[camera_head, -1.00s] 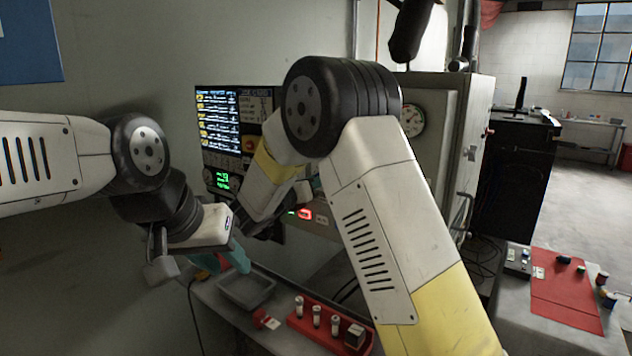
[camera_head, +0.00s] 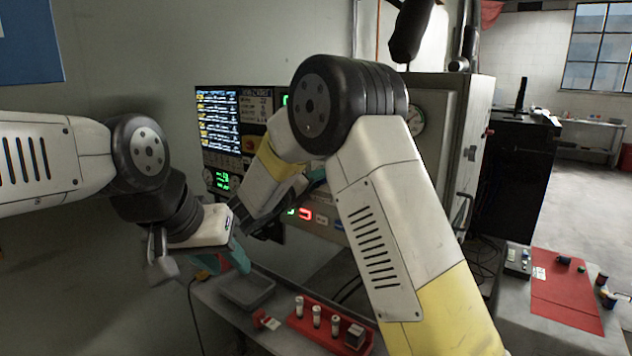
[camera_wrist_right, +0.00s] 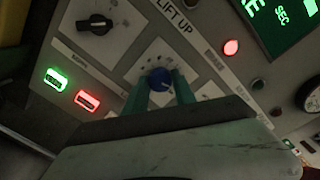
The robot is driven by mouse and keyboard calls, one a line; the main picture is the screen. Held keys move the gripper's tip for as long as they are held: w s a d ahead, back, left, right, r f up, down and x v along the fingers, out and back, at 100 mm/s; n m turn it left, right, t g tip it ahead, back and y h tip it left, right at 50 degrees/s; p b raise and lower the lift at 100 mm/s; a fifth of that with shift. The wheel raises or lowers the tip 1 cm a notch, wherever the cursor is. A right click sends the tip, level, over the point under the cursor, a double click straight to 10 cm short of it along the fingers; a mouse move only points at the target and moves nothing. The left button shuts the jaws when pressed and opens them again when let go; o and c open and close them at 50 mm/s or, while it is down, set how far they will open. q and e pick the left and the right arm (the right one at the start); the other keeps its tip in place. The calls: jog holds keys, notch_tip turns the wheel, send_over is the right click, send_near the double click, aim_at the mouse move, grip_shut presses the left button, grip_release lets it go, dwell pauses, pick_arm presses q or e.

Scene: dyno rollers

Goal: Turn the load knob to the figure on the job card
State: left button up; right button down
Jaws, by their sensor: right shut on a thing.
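A blue knob (camera_wrist_right: 160,80) with a pale pointer mark sits on a grey control panel (camera_wrist_right: 200,75), inside a ring of small scale marks too small to read. My right gripper (camera_wrist_right: 160,90) is shut on this blue knob, with one teal finger on each side of it. In the head view my right arm largely hides that gripper and the knob. My left gripper (camera_head: 240,261) has teal fingers and hangs over the bench at the left, away from the panel. Its finger gap cannot be made out. I cannot identify the job card.
A black knob (camera_wrist_right: 96,24), a green-lit switch (camera_wrist_right: 56,80), a red-lit switch (camera_wrist_right: 87,100) and a red lamp (camera_wrist_right: 231,47) surround the blue knob. A grey tray (camera_head: 262,297) and a red rack (camera_head: 296,325) lie on the bench. A screen (camera_head: 218,125) stands behind.

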jog(key=n, duration=1.8)
jog(key=n+h, duration=0.1)
jog(key=n, duration=0.8)
jog(key=shift+f+g, duration=0.25)
jog(key=shift+g, duration=0.05)
jog(key=shift+n, duration=0.4)
jog(key=c, duration=1)
grip_release()
jog(key=shift+c, duration=0.2)
jog(key=shift+a, duration=0.1)
